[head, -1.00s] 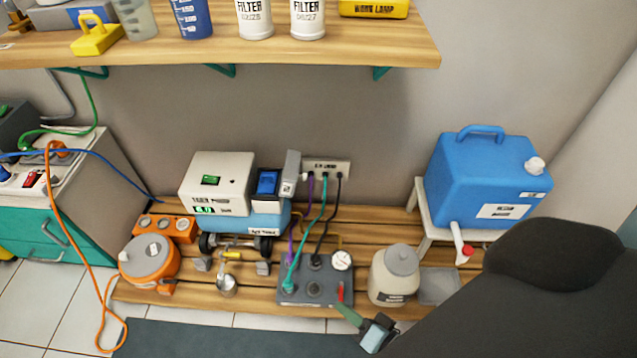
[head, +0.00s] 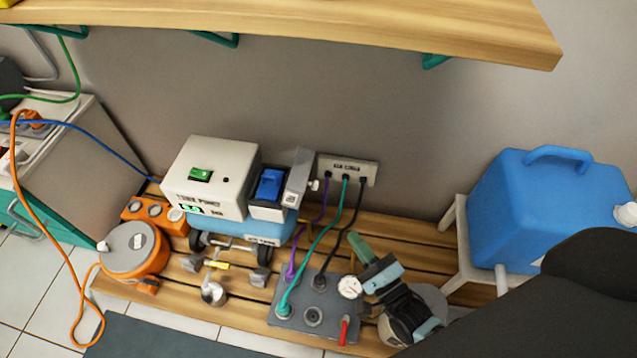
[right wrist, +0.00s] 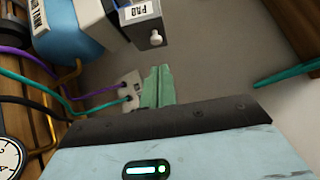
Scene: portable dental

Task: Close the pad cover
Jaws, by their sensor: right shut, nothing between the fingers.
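The pad cover (head: 299,177) is a grey flap with a small pale knob. It stands open, upright, at the right side of the box with the blue pad (head: 269,185). In the right wrist view the cover (right wrist: 145,34) shows at the top, knob facing the camera, near a "PAD" label. My right gripper (head: 358,248) has green fingers, shut and empty, to the right of and nearer than the cover, apart from it. Its fingers also show in the right wrist view (right wrist: 158,86), below the knob. My left gripper is not in view.
A gauge (head: 349,287) lies close below the gripper. A wooden shelf (head: 300,25) overhangs. A blue tank (head: 540,205) stands at right.

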